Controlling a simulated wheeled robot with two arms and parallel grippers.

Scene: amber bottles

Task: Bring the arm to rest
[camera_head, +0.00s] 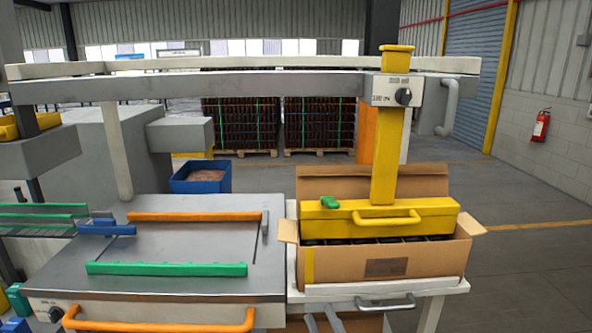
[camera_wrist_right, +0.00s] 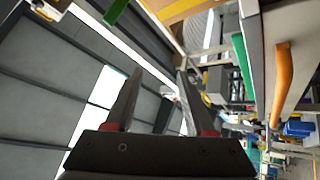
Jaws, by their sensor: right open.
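My right gripper (camera_wrist_right: 157,85) fills the lower middle of the right wrist view. Its two dark fingers are spread apart, with nothing between them. In that view the hall is turned on its side, with the roof at left and the bench gear at right. In the head view, two grey finger-like tips (camera_head: 321,319) show at the bottom edge, in front of the bench and below the box. They are apart from the box. My left gripper is not in either view.
An open cardboard box (camera_head: 340,271) with dark bottle tops stands under a yellow press head (camera_head: 389,216). A grey table (camera_head: 180,245) with green and orange rails is at left. A metal handle (camera_head: 385,302) juts from the bench front. Floor at right is clear.

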